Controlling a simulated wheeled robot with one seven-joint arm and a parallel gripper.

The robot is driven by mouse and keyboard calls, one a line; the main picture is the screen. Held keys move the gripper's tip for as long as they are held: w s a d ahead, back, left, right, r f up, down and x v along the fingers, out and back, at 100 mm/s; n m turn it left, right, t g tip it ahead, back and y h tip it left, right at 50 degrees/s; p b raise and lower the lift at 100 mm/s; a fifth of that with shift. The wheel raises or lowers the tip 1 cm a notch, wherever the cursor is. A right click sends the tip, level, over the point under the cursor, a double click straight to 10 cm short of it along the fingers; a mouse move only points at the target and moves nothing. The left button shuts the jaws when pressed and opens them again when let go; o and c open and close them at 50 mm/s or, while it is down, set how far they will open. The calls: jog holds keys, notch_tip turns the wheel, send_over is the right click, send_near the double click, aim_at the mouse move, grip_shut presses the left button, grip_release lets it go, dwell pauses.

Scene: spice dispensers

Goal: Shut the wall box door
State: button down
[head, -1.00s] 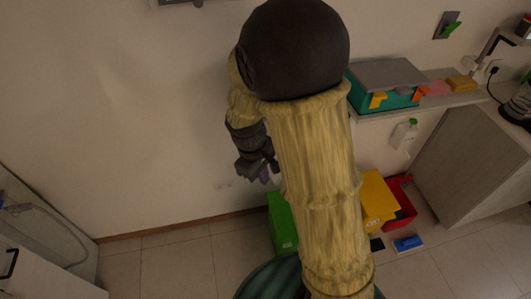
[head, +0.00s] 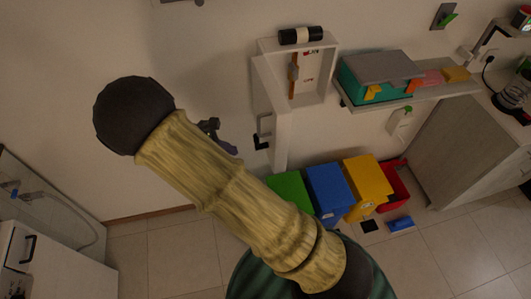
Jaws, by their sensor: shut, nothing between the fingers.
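The white wall box (head: 327,85) is on the wall at the upper middle of the head view. Its door (head: 272,100) stands open, swung out from the box's left side. A dark handle (head: 262,143) shows near the door's lower end. Inside the box are a brownish upright strip and small red markings. My gripper (head: 214,132) is left of the door, apart from it in the picture, and partly hidden behind my arm. Little of its fingers shows; it is shut and holds nothing visible.
A black-and-white cylinder (head: 301,36) is on top of the box. A shelf (head: 440,92) with a teal-and-grey case (head: 378,78) is close on the right. Green (head: 290,188), blue (head: 329,188) and yellow (head: 367,186) bins stand below. The wall to the left is bare.

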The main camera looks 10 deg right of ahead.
aim_at(274, 157)
jog(key=p+x, duration=0.2)
jog(key=x, duration=0.2)
jog(key=d+r+p+x, duration=0.1)
jog(key=p+x, duration=0.1)
jog(key=x, duration=0.2)
jog(key=d+r+p+x, duration=0.1)
jog(key=p+x, duration=0.1)
jog(key=x, duration=0.2)
jog(key=shift+s+d+f, duration=0.1)
jog(key=shift+s+d, duration=0.1)
jog(key=shift+f, duration=0.1)
jog(key=shift+w+d, duration=0.1)
jog(key=shift+d, duration=0.05)
